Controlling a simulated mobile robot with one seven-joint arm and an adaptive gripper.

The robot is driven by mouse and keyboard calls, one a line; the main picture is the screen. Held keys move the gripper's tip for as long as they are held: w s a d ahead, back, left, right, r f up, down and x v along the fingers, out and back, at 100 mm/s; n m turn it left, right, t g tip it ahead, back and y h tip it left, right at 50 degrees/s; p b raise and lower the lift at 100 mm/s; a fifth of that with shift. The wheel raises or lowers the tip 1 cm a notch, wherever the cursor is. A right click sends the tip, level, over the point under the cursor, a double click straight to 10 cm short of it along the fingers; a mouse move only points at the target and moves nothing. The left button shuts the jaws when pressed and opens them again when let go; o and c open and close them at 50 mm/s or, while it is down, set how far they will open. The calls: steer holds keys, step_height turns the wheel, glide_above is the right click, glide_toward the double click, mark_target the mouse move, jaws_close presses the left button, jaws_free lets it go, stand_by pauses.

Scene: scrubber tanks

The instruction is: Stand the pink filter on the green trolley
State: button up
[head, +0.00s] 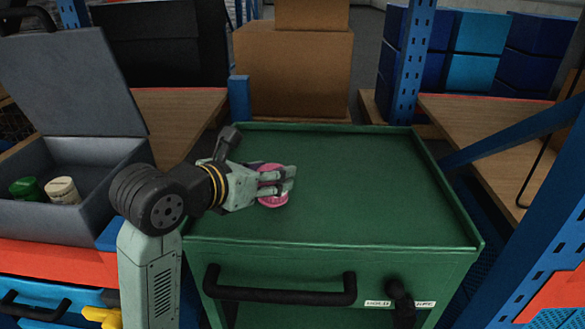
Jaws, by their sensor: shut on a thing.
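My gripper (280,181) is shut on the pink filter (272,198). The fingers cover the filter's middle, and pink shows above and below them. The filter is over the left part of the green trolley's top (365,190). I cannot tell whether its lower end touches the trolley top or hangs a little above it. The trolley top is otherwise bare, with a low raised rim.
An open grey case (60,225) at the left holds a green-topped jar (27,188) and a cream-topped jar (62,190). Cardboard boxes (295,72) stand behind the trolley. A blue rack post (412,60) rises at the back right. The trolley's middle and right are clear.

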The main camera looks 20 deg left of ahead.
steer(key=shift+s+f+p+x, duration=0.1)
steer(key=shift+f+p+x, duration=0.2)
steer(key=shift+x, duration=1)
steer(key=shift+s+f+p+x, duration=0.1)
steer(key=shift+p+x, duration=0.25)
steer(key=shift+x, duration=0.9)
steer(key=shift+f+p+x, duration=0.15)
steer(key=shift+p+x, duration=0.2)
steer(key=shift+x, duration=0.95)
steer(key=shift+a, duration=0.15)
steer(key=shift+f, duration=0.15)
steer(key=o, duration=1.1)
